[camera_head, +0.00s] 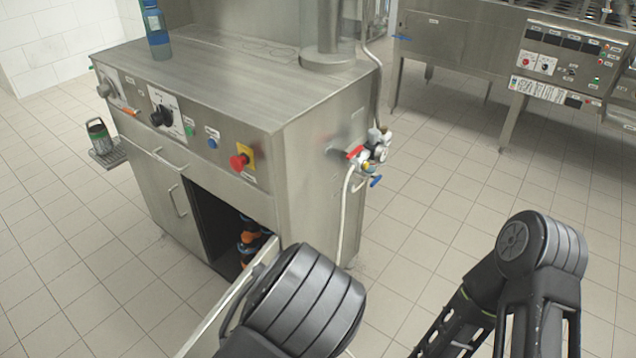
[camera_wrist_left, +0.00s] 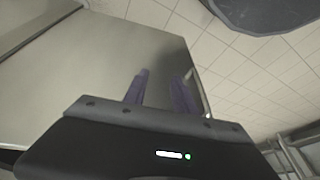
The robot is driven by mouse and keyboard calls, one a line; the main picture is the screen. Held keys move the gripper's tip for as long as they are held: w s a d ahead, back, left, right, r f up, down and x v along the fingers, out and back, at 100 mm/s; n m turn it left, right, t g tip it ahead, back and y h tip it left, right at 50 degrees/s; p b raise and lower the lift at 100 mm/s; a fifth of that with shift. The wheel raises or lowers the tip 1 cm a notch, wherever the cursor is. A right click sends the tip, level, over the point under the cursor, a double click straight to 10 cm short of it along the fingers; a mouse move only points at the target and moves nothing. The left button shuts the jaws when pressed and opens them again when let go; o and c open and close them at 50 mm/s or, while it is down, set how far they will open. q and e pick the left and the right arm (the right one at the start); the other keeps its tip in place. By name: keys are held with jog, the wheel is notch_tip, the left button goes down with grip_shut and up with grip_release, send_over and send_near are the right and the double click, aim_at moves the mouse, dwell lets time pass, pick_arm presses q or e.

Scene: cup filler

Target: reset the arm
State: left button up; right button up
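My left arm (camera_head: 305,300) comes in at the bottom middle of the head view, bent in front of the machine. Its gripper is hidden there. In the left wrist view, my left gripper (camera_wrist_left: 160,90) shows two dark purple fingers standing apart, with nothing between them. A plain metallic panel (camera_wrist_left: 75,65) fills the left of that view behind the fingers. My right arm (camera_head: 540,250) is folded at the lower right of the head view. Its gripper is not in view.
The steel machine (camera_head: 300,110) has an open door (camera_head: 235,295) at the front, close to my left arm. Orange and black items (camera_head: 250,240) sit inside. A blue bottle (camera_head: 156,35) stands on top.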

pick_arm(q)
jog(key=s+f+m+g+h+p, duration=0.25)
jog(key=s+m+p, duration=0.25)
jog(key=s, duration=0.5)
jog(key=s+d+r+m+t+h+p, duration=0.2)
jog(key=d+r+m+h+p, duration=0.3)
jog(key=d, duration=0.4)
jog(key=shift+s+r+m+t+h, duration=0.2)
jog(key=shift+r+m+t+h, duration=0.2)
jog(key=shift+m, duration=0.3)
